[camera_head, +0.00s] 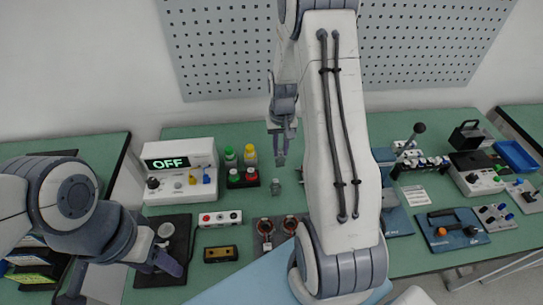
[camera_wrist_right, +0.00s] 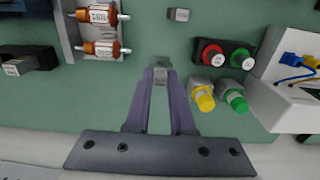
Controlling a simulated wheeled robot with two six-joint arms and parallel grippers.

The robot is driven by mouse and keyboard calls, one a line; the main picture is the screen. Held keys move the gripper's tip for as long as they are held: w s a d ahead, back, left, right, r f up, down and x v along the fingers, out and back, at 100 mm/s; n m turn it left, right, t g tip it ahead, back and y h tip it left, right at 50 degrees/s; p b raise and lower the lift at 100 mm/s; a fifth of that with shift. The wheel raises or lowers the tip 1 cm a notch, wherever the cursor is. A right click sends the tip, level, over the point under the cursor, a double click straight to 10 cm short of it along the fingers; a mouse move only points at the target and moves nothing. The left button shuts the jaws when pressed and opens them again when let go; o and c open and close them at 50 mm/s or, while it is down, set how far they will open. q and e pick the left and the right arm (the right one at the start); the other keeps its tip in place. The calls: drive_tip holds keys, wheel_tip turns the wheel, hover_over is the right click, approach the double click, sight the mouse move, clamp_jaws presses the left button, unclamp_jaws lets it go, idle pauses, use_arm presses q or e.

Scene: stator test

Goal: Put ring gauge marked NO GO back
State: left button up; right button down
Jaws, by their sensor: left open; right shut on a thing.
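My right gripper (camera_head: 283,145) points down over the back middle of the table. In the right wrist view its purple fingers (camera_wrist_right: 160,92) are shut on a small grey piece (camera_wrist_right: 160,62). I cannot read any mark on this piece, so I cannot tell whether it is the NO GO ring gauge. A similar small grey piece (camera_head: 276,187) stands on the table in front of the gripper; it also shows in the wrist view (camera_wrist_right: 178,14) with an unreadable label. My left gripper (camera_head: 122,278) is open at the lower left, beside a black base.
A black holder (camera_head: 242,184) with red and green knobs, bottles (camera_head: 250,156) and a tester reading OFF (camera_head: 180,172) stand left of the right gripper. A black block (camera_wrist_right: 28,60) shows in the wrist view. My right arm hides the middle.

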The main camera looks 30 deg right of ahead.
drive_tip(key=f, duration=0.1)
drive_tip(key=w+a+f+p, duration=0.1)
drive_tip(key=f, duration=0.1)
drive_tip(key=w+f, duration=0.1)
drive_tip(key=f, duration=0.1)
drive_tip(key=shift+a+p, duration=0.3)
drive_tip(key=shift+a, duration=0.05)
drive_tip(key=shift+f, duration=0.2)
drive_tip(key=shift+f, duration=0.1)
drive_tip(key=shift+s+f, duration=0.1)
drive_tip(key=shift+f, duration=0.05)
drive_tip(key=c, duration=0.8)
unclamp_jaws()
drive_tip(key=shift+o, duration=0.2)
